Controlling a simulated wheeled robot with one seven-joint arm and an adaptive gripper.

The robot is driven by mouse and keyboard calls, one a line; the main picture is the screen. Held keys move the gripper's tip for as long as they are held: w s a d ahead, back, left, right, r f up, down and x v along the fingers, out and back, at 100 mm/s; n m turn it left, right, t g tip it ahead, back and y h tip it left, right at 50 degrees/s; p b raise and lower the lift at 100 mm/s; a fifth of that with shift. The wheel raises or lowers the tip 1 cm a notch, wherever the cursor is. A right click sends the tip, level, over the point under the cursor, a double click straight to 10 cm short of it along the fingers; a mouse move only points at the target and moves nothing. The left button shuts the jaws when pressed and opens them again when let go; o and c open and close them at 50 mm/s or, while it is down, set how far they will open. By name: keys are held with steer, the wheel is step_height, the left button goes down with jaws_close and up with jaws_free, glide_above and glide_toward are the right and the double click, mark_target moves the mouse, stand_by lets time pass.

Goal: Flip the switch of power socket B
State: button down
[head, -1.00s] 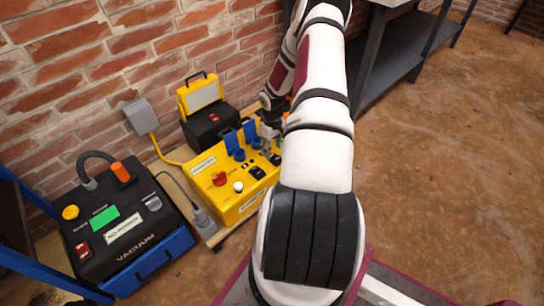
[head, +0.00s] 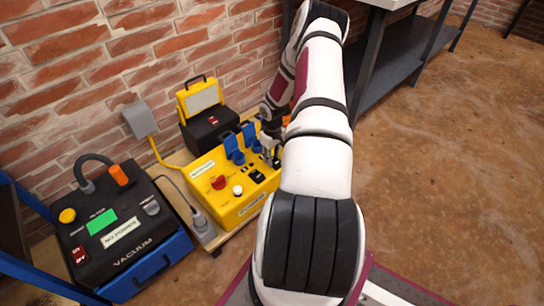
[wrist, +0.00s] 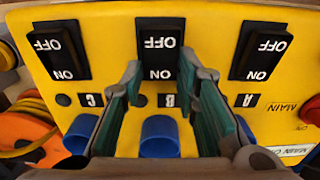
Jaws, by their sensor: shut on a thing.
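The yellow power box (head: 232,205) stands by the brick wall in the head view. In the wrist view, switch B (wrist: 160,38) is a black rocker marked OFF at the top and ON at the bottom. My gripper (wrist: 163,78) has one fingertip on each side of its lower part and is shut on it. The blue socket B (wrist: 160,134) lies below, between the fingers. Switch C (wrist: 58,50) is on the left and switch A (wrist: 262,50) on the right. In the head view, my gripper (head: 271,150) is at the box, partly hidden by my arm.
A black and blue vacuum (head: 125,235) stands left of the box. A black case with a yellow lid (head: 200,98) is behind it. A grey wall box (head: 140,118) has a yellow cable. A table (head: 400,60) stands at the back right. The floor at right is clear.

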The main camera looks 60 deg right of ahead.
steer(key=shift+s+a+r+t+h, duration=0.1)
steer(key=shift+s+t+h, duration=0.2)
steer(key=shift+t, duration=0.8)
steer(key=shift+s+r+t+h, duration=0.15)
steer(key=shift+t+h, duration=0.15)
steer(key=shift+t, duration=0.8)
steer(key=shift+f, duration=0.1)
steer(key=c, duration=1.2)
jaws_free()
steer(key=shift+c, duration=0.2)
steer(key=v, duration=1.2)
